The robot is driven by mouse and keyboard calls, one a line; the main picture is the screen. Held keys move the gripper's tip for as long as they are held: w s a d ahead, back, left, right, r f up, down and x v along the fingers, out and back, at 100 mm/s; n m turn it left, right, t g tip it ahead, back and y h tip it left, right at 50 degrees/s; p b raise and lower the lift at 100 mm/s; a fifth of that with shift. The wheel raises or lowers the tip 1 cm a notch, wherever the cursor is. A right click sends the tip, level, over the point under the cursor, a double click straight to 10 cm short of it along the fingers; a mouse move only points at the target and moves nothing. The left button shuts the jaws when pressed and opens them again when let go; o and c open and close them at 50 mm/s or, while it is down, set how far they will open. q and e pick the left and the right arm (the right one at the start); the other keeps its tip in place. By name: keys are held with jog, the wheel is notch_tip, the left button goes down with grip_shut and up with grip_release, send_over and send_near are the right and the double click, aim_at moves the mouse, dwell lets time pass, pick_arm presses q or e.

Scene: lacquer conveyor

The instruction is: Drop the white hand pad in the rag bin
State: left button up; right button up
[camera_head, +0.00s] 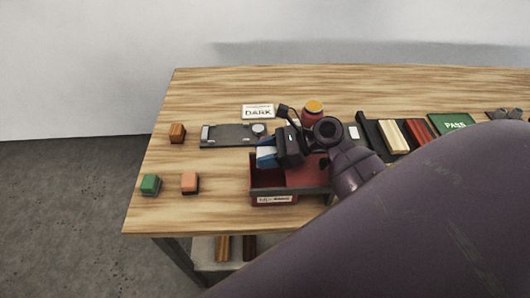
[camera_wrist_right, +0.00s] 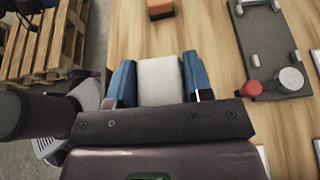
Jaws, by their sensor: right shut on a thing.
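The white hand pad (camera_wrist_right: 160,78) is held between the blue fingers of my right gripper in the right wrist view. In the head view, my right gripper (camera_head: 266,154) is over the back left part of the dark red open-topped bin (camera_head: 290,191), which has a white label on its front. The pad is mostly hidden by the gripper in that view. I cannot tell how far above the rim it is. The bin's inside is partly hidden by my right arm. My left gripper is not in view.
A grey fixture plate (camera_head: 226,135) and a DARK sign (camera_head: 258,111) lie behind the bin. An orange-capped jar (camera_head: 313,109) stands behind the gripper. Brown (camera_head: 177,133), green (camera_head: 150,184) and salmon (camera_head: 189,183) blocks sit left. A dark rack (camera_head: 371,131) stands right.

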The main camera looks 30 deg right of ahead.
jog(key=o, duration=1)
jog(key=shift+r, duration=0.1)
jog(key=shift+s+d+r, duration=0.1)
jog(key=shift+s+d, duration=0.05)
jog(key=shift+d, duration=0.15)
jog(key=v, duration=1)
